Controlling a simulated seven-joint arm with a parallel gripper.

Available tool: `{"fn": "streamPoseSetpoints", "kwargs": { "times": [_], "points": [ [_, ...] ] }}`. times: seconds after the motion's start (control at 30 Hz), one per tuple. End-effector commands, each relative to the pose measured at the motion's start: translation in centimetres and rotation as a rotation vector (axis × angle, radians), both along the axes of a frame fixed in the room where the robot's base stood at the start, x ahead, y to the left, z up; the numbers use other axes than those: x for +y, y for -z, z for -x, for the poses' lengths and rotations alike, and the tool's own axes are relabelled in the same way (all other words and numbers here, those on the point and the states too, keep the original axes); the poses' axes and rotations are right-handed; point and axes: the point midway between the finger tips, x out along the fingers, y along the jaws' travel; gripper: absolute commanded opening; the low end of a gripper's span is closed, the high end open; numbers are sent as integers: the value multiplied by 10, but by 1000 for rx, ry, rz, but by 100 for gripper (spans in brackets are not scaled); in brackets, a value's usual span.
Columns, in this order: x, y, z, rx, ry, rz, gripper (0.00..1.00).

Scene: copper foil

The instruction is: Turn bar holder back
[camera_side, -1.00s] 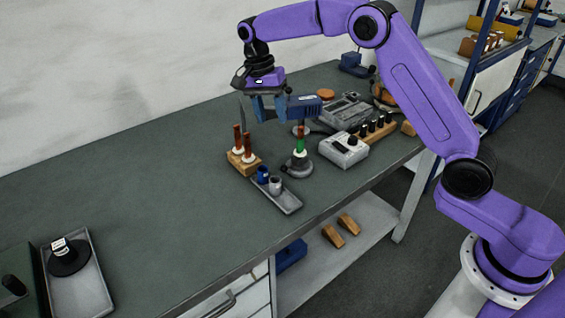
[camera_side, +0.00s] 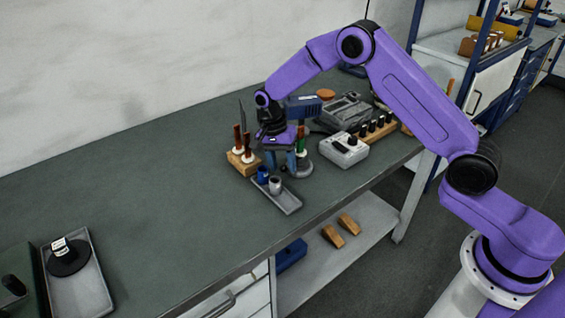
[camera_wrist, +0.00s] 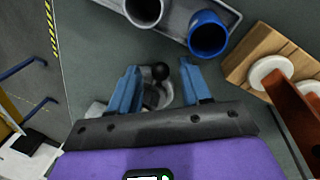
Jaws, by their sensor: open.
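I take the bar holder to be the grey round stand (camera_side: 304,169), with an upright green and copper-coloured piece (camera_side: 301,146) on it in the side view. My gripper (camera_side: 281,166) is open, pointing down at the stand's left side and partly covering it. In the wrist view, a black ball knob (camera_wrist: 160,71) and a grey curved part (camera_wrist: 157,96) lie between the blue fingers of my gripper (camera_wrist: 160,68). A gap shows on both sides of the knob, and I cannot see any contact. The lower part is hidden by my gripper's body.
A wooden block (camera_side: 240,167) with copper-coloured uprights and white discs stands close left. A grey tray (camera_side: 289,204) with a blue cup (camera_side: 262,174) and a grey cup (camera_side: 275,185) lies in front. A grey box (camera_side: 344,150) stands right. The table's left-middle is clear.

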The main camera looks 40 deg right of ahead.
Motion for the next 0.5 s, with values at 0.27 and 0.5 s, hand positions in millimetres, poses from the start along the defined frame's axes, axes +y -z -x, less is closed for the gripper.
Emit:
{"fn": "streamPoseSetpoints", "kwargs": {
  "times": [0.27,0.5],
  "points": [
    [0,2,0,0,0,0,48],
    [0,2,0,-1,0,-1,0]
  ]
}}
